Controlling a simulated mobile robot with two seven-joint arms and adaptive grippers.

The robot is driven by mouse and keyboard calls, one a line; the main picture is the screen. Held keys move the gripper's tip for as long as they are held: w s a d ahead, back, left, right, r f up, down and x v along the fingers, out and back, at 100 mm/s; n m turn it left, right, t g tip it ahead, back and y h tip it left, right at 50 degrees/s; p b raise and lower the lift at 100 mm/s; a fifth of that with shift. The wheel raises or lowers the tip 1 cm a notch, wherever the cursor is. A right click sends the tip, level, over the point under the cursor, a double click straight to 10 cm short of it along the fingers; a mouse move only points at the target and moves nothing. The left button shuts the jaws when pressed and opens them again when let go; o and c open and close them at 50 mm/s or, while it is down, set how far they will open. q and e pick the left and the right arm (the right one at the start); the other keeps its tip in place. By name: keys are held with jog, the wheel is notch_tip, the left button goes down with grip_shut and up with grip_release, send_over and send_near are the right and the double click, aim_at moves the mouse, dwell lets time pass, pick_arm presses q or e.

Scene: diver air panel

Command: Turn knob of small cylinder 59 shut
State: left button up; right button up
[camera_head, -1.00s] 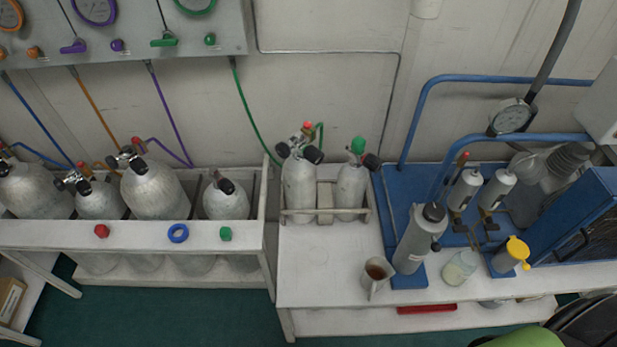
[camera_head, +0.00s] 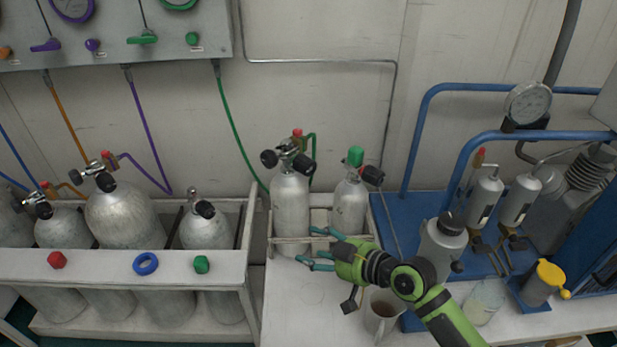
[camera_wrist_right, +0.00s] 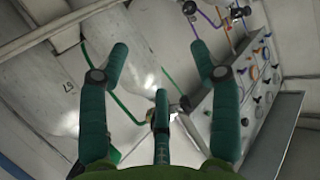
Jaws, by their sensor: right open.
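Two small grey cylinders stand upright in a wooden rack on the white bench in the head view. The left cylinder (camera_head: 290,205) has black knobs and a red-tipped fitting on top. The right cylinder (camera_head: 350,208) has a green cap and a black knob (camera_head: 372,175) at its right. I cannot read their numbers there. In the right wrist view a cylinder (camera_wrist_right: 45,75) carries a small mark that I cannot read surely. My right gripper (camera_head: 313,247) is open and empty, its teal fingers pointing left in front of the rack, below the knobs. My left gripper is not in view.
A long rack (camera_head: 110,262) of larger cylinders stands at left. A brown-filled jug (camera_head: 381,318) stands close under my right arm. A grey bottle (camera_head: 441,250), blue pipe frame (camera_head: 425,130) and yellow-capped jar (camera_head: 545,280) stand at right. The bench's front left is clear.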

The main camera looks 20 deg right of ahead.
aim_at(312, 170)
jog(key=w+d+r+t, duration=0.1)
jog(key=w+d+r, duration=0.1)
jog(key=r, duration=0.1)
jog(key=w+d+r+t, duration=0.1)
jog(key=w+r+t, duration=0.1)
jog(key=w+r, duration=0.1)
jog(key=w+d+r+t+y, duration=0.1)
jog(key=w+d+r, duration=0.1)
jog(key=r, duration=0.3)
jog(key=shift+w+d+m, duration=0.15)
jog(key=shift+d+m, duration=0.15)
jog(key=shift+w+r, duration=0.2)
jog(key=shift+w, duration=0.1)
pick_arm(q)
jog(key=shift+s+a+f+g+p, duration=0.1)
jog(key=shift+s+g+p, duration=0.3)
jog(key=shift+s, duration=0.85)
pick_arm(e)
jog(key=x, duration=0.6)
jog(key=shift+w+a+f, duration=0.1)
jog(key=shift+w+a, duration=0.05)
jog(key=shift+w, duration=0.05)
jog(key=shift+s, duration=0.1)
jog(key=c, duration=1.2)
